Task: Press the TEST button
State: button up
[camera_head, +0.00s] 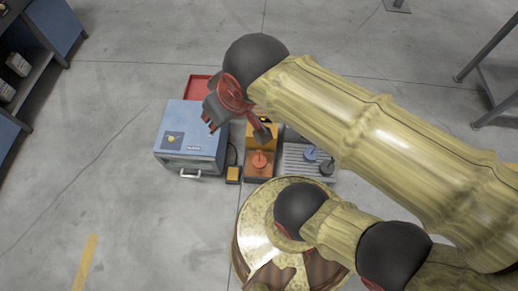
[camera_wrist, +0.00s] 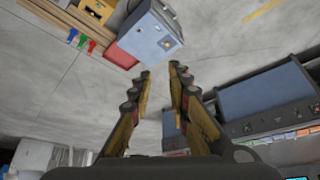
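No label reading TEST is legible in either view, so I cannot tell which part is the TEST button. A light blue box (camera_head: 193,135) with a dark square panel (camera_head: 173,140) and a front handle stands on the floor; it also shows in the wrist view (camera_wrist: 150,38). A small black box with a yellow top (camera_head: 233,174) sits to its right. A yellow unit with an orange knob (camera_head: 260,160) stands beside that. My gripper (camera_wrist: 160,72) is open and empty, its fingers apart over bare floor in the wrist view. In the head view it is above the equipment.
A red tray (camera_head: 197,87) lies behind the blue box. A shelf (camera_head: 38,60) is at left and a metal frame (camera_head: 490,85) at right. Floor at left is clear.

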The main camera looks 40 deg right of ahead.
grip_shut()
dwell(1.2)
